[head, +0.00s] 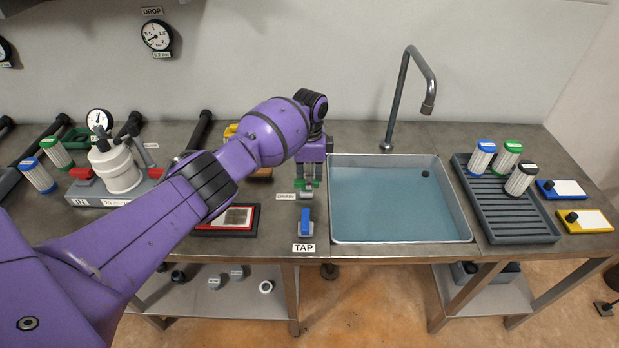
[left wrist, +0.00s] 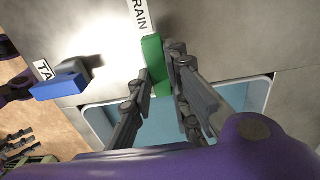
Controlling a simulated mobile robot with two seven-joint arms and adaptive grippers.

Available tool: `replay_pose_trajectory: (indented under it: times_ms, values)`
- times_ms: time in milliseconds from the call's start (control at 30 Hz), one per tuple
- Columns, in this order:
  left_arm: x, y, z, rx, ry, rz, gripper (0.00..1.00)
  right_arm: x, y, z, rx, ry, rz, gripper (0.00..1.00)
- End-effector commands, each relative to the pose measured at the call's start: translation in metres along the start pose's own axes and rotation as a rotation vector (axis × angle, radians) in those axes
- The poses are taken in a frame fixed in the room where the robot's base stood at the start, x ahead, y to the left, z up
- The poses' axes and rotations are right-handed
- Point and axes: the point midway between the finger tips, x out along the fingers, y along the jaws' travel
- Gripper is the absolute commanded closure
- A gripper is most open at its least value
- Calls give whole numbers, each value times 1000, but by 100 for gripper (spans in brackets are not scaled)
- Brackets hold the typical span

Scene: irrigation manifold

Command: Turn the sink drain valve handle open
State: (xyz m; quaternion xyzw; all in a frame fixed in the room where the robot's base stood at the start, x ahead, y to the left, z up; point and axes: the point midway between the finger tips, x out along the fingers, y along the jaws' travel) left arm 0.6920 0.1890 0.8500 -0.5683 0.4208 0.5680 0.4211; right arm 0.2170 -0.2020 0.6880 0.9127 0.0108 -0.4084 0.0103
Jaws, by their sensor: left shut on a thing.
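The green drain valve handle (left wrist: 153,58) lies between my left gripper's fingers in the left wrist view, beside a label (left wrist: 139,15) partly reading "DRAIN". My left gripper (head: 308,182) is shut on the handle, at the left edge of the sink (head: 470,226). In the head view only a little green shows around the fingertips, and the handle is mostly hidden. The sink holds bluish water. The label (head: 286,197) stands just left of the valve.
A blue tap handle (head: 305,218) with a TAP label (head: 303,247) stands in front of the drain valve, close to my gripper. A tall faucet (head: 402,95) rises behind the sink. A ribbed rack (head: 515,225) with filter cartridges is to the right.

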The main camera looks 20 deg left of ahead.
Motion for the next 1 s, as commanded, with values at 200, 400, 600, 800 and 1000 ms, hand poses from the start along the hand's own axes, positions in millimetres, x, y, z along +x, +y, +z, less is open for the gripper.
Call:
replay_pose_trajectory:
  times_ms: [200,400,600,800,1000]
  values:
    - [1,1,1,-2,-1,2,65,0,1,0,0,0,2,60]
    - [0,0,0,-1,-1,1,65,0,1,0,0,1,2,60]
    - [-7,0,0,0,0,-1,65,-1,1,0,3,1,3,60]
    - [-43,-2,0,1,1,-4,65,0,0,-1,2,2,2,60]
    - [-85,-1,0,0,0,-3,65,0,0,-1,1,2,1,60]
